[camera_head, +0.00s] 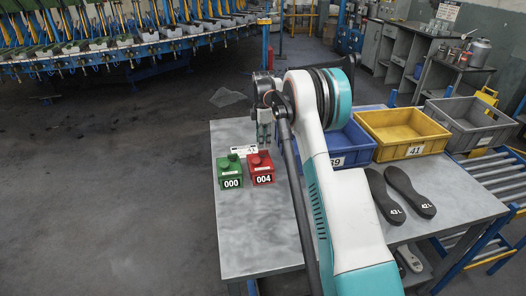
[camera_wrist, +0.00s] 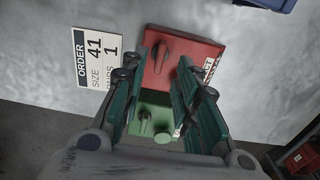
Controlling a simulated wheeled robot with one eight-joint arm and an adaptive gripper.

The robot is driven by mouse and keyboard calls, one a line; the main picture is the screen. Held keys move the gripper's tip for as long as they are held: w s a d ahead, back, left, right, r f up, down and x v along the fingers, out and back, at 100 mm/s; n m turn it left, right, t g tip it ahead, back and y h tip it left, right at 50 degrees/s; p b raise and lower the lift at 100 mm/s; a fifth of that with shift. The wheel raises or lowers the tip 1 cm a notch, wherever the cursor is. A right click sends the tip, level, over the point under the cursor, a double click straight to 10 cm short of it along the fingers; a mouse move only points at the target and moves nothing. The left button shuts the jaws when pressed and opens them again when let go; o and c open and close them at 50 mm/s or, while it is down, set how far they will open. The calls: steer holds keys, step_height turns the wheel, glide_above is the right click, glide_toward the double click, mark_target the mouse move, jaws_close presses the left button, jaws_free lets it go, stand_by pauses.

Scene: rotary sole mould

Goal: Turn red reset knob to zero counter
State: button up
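The red counter (camera_head: 261,172) stands on the grey table and reads 004. The red reset knob (camera_wrist: 168,50) is on its top face in the wrist view. The green counter (camera_head: 230,176) stands just left of it and reads 000. My gripper (camera_head: 264,146) points down above and slightly behind the red counter. In the wrist view my gripper (camera_wrist: 163,65) is open, with its fingers spread and nothing between them. Its fingertips are over the red counter's face, and the knob shows beyond them. The green counter's knob (camera_wrist: 145,121) shows between the fingers.
An order card (camera_wrist: 95,57) reading size 41 lies beside the counters. Blue (camera_head: 350,147), yellow (camera_head: 402,134) and grey (camera_head: 469,126) crates line the table's back right. Two dark soles (camera_head: 411,192) lie right of my arm. The table's front left (camera_head: 250,235) is clear.

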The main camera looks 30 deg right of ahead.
mark_target(263, 153)
steer(key=shift+f+b, duration=0.5)
steer(key=shift+f, duration=1.75)
jaws_close()
